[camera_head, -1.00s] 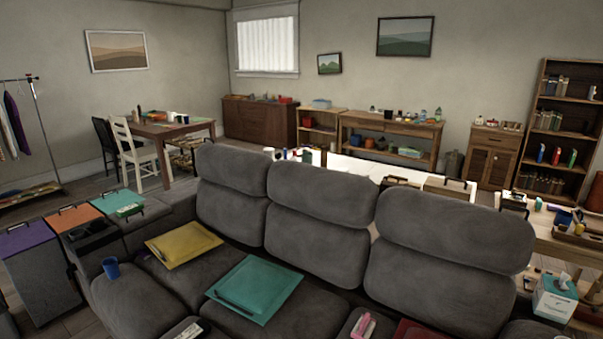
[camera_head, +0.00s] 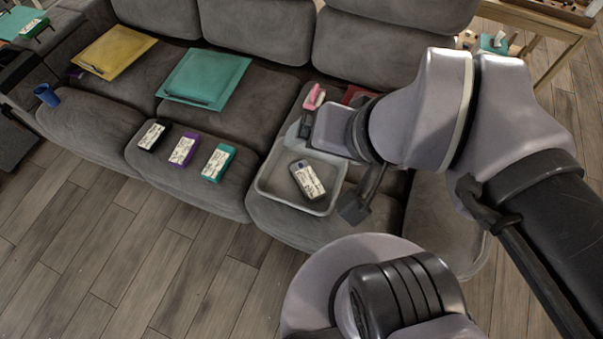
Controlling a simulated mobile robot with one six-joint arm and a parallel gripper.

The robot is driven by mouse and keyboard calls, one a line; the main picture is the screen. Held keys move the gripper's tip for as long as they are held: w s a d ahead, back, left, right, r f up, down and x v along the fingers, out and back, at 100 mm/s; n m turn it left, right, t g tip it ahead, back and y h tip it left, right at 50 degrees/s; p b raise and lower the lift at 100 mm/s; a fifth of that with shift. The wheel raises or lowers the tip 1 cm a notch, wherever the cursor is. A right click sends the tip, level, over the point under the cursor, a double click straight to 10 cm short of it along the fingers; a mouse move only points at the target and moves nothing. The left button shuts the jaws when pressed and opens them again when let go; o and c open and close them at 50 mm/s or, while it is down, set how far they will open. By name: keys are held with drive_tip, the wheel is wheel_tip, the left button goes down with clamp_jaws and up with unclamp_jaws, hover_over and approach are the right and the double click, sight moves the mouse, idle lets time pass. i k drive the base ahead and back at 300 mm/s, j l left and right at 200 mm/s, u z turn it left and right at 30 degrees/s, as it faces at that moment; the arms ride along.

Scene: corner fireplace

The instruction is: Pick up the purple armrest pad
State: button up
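The purple armrest pad is not in view now; the armrest side at the far left is cut off by the frame. A teal pad (camera_head: 20,22) with a dark handle shows at the top left corner. My gripper (camera_head: 328,172) hangs over the right part of the grey sofa, above a grey tray (camera_head: 262,190). Its two dark fingers stand apart, and I see nothing held between them. A dark box with a white label (camera_head: 308,181) lies in the tray.
A red item (camera_head: 357,94) lies behind my arm. The wooden floor (camera_head: 130,260) in front is clear.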

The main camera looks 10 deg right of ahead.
sight(180, 157)
drive_tip(key=i+j+u, duration=0.2)
drive_tip(key=i+j, duration=0.2)
drive_tip(key=j, duration=0.3)
drive_tip(key=i+j+u, duration=0.2)
drive_tip(key=i+j, duration=0.2)
drive_tip(key=j, duration=0.25)
drive_tip(key=i+j+u, duration=0.2)
drive_tip(key=i+j, duration=0.25)
drive_tip(key=j, duration=0.1)
